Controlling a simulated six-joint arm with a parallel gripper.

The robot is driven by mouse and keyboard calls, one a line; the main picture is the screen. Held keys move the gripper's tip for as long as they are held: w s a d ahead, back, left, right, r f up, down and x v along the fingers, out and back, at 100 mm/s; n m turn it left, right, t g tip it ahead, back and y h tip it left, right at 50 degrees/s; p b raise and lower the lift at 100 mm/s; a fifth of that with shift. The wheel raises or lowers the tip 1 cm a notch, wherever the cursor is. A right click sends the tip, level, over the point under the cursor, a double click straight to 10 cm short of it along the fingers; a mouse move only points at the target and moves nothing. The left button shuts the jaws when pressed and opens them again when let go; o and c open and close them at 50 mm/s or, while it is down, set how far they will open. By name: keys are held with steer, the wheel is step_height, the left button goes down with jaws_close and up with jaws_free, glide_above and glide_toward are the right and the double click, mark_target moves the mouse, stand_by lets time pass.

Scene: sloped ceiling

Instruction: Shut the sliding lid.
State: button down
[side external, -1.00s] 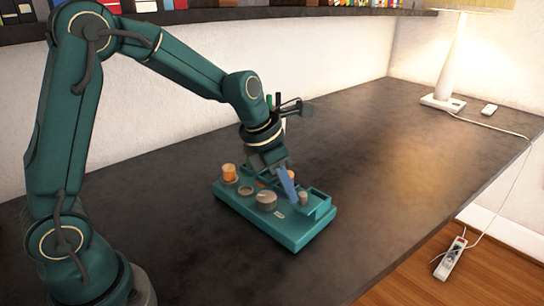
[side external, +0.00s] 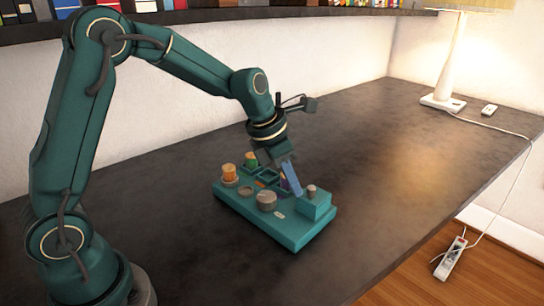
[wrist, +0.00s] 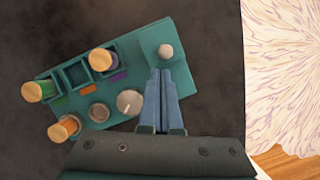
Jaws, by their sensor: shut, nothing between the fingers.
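The sliding lid (side external: 322,207) is a teal plate on the raised box at the right end of the teal board (side external: 288,236). It carries a small round knob (side external: 311,190). No opening shows in the box top now. In the wrist view the knob (wrist: 166,51) stands just beyond my fingertips, near the middle of the lid (wrist: 172,37). My gripper (side external: 297,194) is shut and empty, with its blue fingers pointing down beside the knob. The fingertips also show in the wrist view (wrist: 165,72); I cannot tell whether they touch the knob.
A lamp (side external: 450,62) stands far right. The dark table around the board is clear.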

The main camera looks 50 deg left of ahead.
steer(key=shift+s+a, duration=0.25)
steer(key=shift+s, duration=0.35)
steer(key=shift+s+a, duration=0.2)
steer(key=shift+s, duration=0.4)
steer(key=s+r+m, duration=0.3)
steer(key=s+r, duration=0.4)
steer(key=r, duration=0.5)
steer(key=s+f+m, duration=0.2)
steer(key=s+m, duration=0.3)
steer(key=m, duration=0.9)
steer(key=s+f+m+t+y, duration=0.1)
steer(key=s+f+m, duration=0.2)
steer(key=m, duration=1.1)
steer(key=shift+s+d+f+m+y, duration=0.15)
steer(key=shift+s+d+m+y, duration=0.2)
steer(key=shift+s, duration=1.2)
